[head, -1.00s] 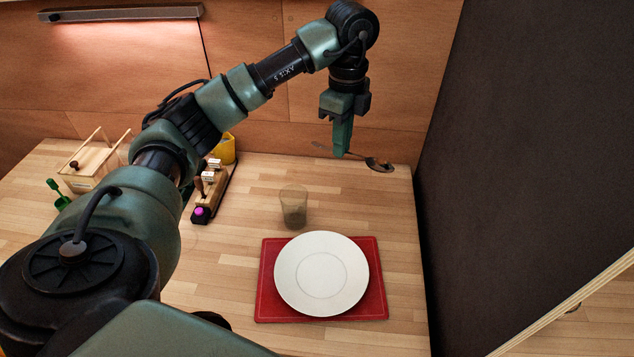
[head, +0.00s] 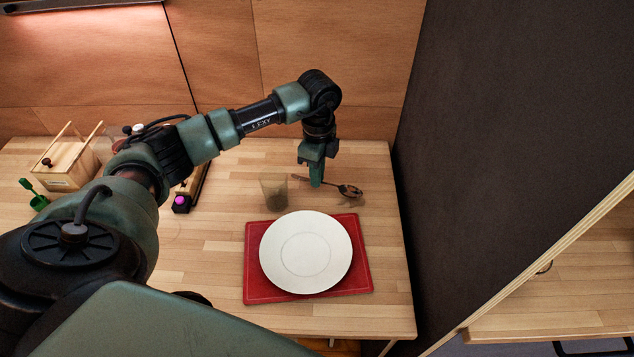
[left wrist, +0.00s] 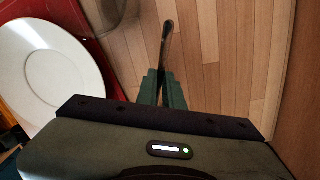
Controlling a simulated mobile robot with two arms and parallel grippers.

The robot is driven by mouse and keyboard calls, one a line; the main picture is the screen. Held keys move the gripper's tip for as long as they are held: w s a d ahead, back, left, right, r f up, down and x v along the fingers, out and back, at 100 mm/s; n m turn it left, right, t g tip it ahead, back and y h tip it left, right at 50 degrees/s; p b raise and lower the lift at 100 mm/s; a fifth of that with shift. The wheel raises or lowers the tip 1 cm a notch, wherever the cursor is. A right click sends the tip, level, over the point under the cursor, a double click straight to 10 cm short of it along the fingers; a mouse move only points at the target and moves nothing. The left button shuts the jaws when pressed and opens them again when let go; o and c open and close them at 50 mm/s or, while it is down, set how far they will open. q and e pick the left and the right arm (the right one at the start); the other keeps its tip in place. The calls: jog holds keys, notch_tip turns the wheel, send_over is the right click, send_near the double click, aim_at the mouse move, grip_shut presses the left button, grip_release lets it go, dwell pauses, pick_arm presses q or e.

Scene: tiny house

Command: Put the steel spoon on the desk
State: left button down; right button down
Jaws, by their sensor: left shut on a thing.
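The steel spoon (head: 350,190) is in my left gripper (head: 316,184). My left gripper is shut on its handle and points down, behind the white plate in the head view. The spoon's bowl sticks out to the right and the handle end to the left. A shadow lies below the bowl, and the spoon looks a little above the desk (head: 215,265). In the left wrist view, part of the spoon (left wrist: 166,38) reaches up from between my fingers; the rest is hidden. My right gripper is not in view.
A white plate (head: 306,252) lies on a red mat (head: 258,290). A clear glass (head: 274,191) stands left of my gripper. A wooden caddy (head: 68,166) and a green scoop (head: 38,199) are at the left. A dark panel (head: 500,120) rises along the right edge.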

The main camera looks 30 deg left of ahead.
aim_at(317, 193)
pick_arm(q)
jog(key=shift+f, duration=1.7)
jog(key=shift+f, duration=0.2)
jog(key=c, duration=1.6)
grip_release()
jog(key=shift+o, duration=0.2)
jog(key=shift+r, duration=0.15)
notch_tip(317, 193, up, 12)
jog(key=b, duration=0.1)
jog(key=shift+w, duration=0.2)
jog(key=shift+a, duration=0.1)
